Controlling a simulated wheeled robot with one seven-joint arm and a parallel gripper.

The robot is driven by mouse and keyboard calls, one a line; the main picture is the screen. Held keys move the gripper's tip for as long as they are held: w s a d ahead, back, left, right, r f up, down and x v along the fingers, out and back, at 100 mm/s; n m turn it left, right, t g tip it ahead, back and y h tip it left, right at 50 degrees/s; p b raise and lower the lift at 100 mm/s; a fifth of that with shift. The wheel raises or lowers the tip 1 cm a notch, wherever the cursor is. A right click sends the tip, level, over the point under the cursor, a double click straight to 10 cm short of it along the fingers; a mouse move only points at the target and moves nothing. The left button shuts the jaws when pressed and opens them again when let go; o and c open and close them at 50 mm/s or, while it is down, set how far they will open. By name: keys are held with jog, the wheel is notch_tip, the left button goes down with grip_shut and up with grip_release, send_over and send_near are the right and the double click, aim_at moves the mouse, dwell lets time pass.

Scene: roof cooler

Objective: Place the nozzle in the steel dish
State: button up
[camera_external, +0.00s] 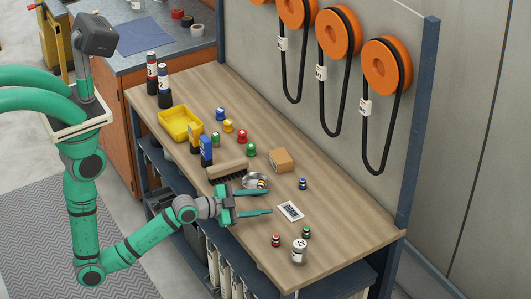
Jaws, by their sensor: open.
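A round steel dish (247,181) stands on the wooden workbench, near its front edge, just beyond my gripper. A small item with yellow and white parts (262,184) shows at the dish's right side and looks to be inside it; it may be the nozzle, but it is too small to be sure. My gripper (267,200) is open, its two green fingers spread wide over the bench. The upper finger is close to the dish's near rim; I cannot tell whether it touches. Nothing shows between the fingers.
The workbench (335,217) carries a brush (227,170), a yellow bin (180,123), a cardboard box (281,160) and a white label card (291,211). Several small coloured containers are scattered around. A white-grey jar (299,251) stands near right. Orange belt reels (387,66) hang behind.

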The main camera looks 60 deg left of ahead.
jog(key=s+a+f+n+y, duration=0.1)
jog(key=s+a+n, duration=0.2)
jog(key=s, duration=0.8)
jog(key=s+a+f+n+y, duration=0.1)
jog(key=s+a+f+n, duration=0.1)
jog(key=s, duration=1)
jog(key=s+a+f+n+y, duration=0.1)
jog(key=s+a+n, duration=0.3)
jog(key=s, duration=0.8)
jog(key=a, duration=0.2)
jog(key=shift+a+f, duration=0.2)
jog(key=shift+a, duration=0.15)
